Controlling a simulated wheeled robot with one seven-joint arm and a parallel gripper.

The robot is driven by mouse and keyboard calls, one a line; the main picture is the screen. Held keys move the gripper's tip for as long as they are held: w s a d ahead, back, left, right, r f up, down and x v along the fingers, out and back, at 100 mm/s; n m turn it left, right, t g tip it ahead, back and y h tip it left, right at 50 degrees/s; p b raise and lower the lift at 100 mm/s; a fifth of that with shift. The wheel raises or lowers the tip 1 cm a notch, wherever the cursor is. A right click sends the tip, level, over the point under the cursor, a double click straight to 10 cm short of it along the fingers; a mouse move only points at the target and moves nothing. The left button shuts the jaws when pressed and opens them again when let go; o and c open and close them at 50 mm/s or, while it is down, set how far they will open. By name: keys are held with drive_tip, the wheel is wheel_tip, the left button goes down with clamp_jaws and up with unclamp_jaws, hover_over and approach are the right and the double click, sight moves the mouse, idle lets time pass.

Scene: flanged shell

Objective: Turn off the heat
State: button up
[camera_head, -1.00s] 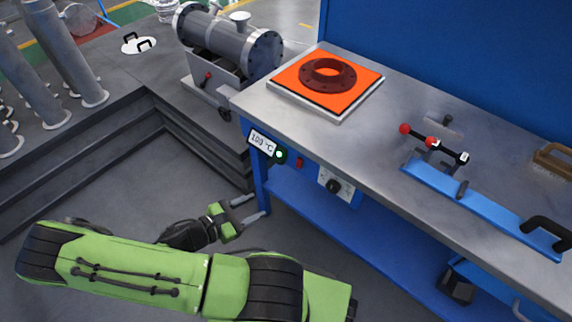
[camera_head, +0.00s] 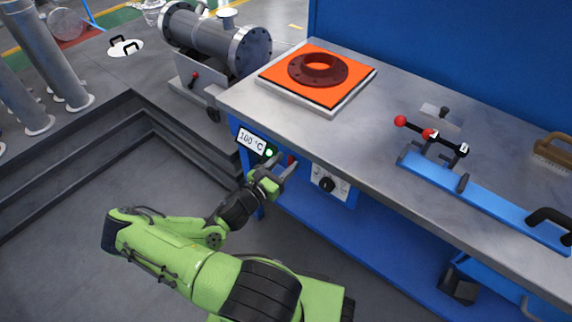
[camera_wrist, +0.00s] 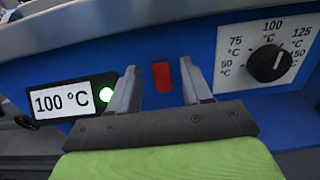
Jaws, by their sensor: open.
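A glowing orange heating plate (camera_head: 283,86) lies on the bench with a dark red flange (camera_head: 318,70) on it. On the bench's blue front are a display (camera_head: 251,141) reading 100 °C, a lit green lamp (camera_head: 269,153), a small red switch (camera_head: 291,159) and a black dial (camera_head: 326,184). My gripper (camera_head: 286,167) is open and empty in front of the panel. In the wrist view the red switch (camera_wrist: 162,77) lies between the fingers of my gripper (camera_wrist: 160,85); whether they touch the panel I cannot tell.
A blue fixture with red-knobbed clamps (camera_head: 430,150) stands on the bench to the right. The metal bench top (camera_head: 370,125) overhangs the panel. A grey flanged shell (camera_head: 215,42) stands at the back left.

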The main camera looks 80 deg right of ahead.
drive_tip(key=shift+s+d, duration=0.2)
drive_tip(key=shift+d, duration=0.3)
clamp_jaws()
drive_tip(key=shift+f+h+b, duration=0.3)
drive_tip(key=shift+h+b, duration=0.1)
drive_tip(key=shift+b, duration=0.15)
drive_tip(key=shift+w+a+f+g+h+b, duration=0.15)
drive_tip(key=shift+g+h, duration=0.25)
drive_tip(key=shift+h, duration=0.35)
drive_tip(key=shift+s+a+f+g+h+b, duration=0.15)
drive_tip(key=shift+g+h, duration=0.25)
drive_tip(key=shift+h, duration=0.35)
drive_tip(key=shift+w+d+r, duration=0.1)
unclamp_jaws()
